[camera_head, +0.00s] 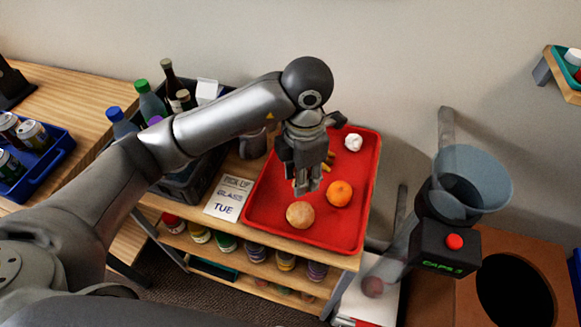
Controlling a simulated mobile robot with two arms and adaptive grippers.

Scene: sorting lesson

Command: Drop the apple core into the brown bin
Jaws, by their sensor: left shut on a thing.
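My left gripper (307,188) is over the red tray (262,218), fingers pointing down. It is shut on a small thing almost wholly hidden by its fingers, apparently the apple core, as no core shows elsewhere. A tan round item (300,215) lies on the tray just in front of the fingertips, and an orange (339,193) lies to their right. The brown bin (468,305) stands at the lower right, partly cut off by the frame, with a dark round opening in its top. My right gripper is not in view.
Crumpled white paper (353,142) lies at the tray's back. Bottles (151,104) stand left behind my arm. A sign (229,197) lies beside the tray.

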